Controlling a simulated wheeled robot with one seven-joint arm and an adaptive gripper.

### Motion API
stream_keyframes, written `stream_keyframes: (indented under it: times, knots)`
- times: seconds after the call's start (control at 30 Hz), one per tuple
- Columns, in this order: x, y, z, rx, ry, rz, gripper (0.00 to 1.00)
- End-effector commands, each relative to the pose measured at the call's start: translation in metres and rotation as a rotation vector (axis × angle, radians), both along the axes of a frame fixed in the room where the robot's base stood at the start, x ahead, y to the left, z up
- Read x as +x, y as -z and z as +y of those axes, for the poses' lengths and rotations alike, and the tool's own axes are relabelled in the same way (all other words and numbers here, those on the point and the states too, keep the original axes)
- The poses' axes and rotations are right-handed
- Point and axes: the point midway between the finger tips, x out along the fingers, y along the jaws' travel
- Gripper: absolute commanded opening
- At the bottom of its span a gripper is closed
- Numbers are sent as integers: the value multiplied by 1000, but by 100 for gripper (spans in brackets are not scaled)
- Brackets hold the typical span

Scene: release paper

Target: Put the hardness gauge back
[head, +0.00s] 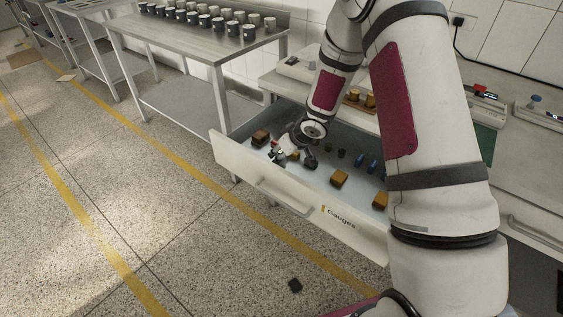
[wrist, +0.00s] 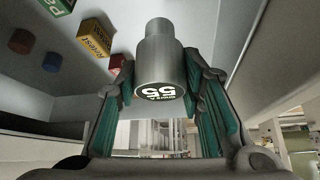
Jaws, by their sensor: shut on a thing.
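A grey metal cylinder with a narrower top and a dark round face marked 55 (wrist: 160,62), which looks like the hardness gauge, is between the fingers of my gripper (wrist: 158,82). The fingers, with green pads, press on its two sides. In the head view my gripper (head: 293,156) is at the left part of the open white drawer (head: 285,203) labelled "Gauges". The held gauge is too small and covered to make out there. I cannot tell whether it touches the drawer floor.
The drawer holds a brown block (head: 260,138) at left, an orange block (head: 339,178), dark cylinders (head: 342,153) and blue pieces (head: 372,166). The wrist view shows a "Retest" block (wrist: 95,38). A metal table (head: 190,38) with cups stands behind left.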

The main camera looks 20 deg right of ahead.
Motion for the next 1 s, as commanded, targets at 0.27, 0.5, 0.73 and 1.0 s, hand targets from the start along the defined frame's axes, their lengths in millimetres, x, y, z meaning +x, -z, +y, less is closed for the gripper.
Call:
stream_keyframes:
  times: [0.27,0.5,0.73,1.0]
  knots:
    - [0,32,1,-1,-1,1,0]
    - [0,32,0,0,-1,0,0]
    - [0,35,0,-1,-1,2,55]
    - [0,35,0,-1,-1,2,55]
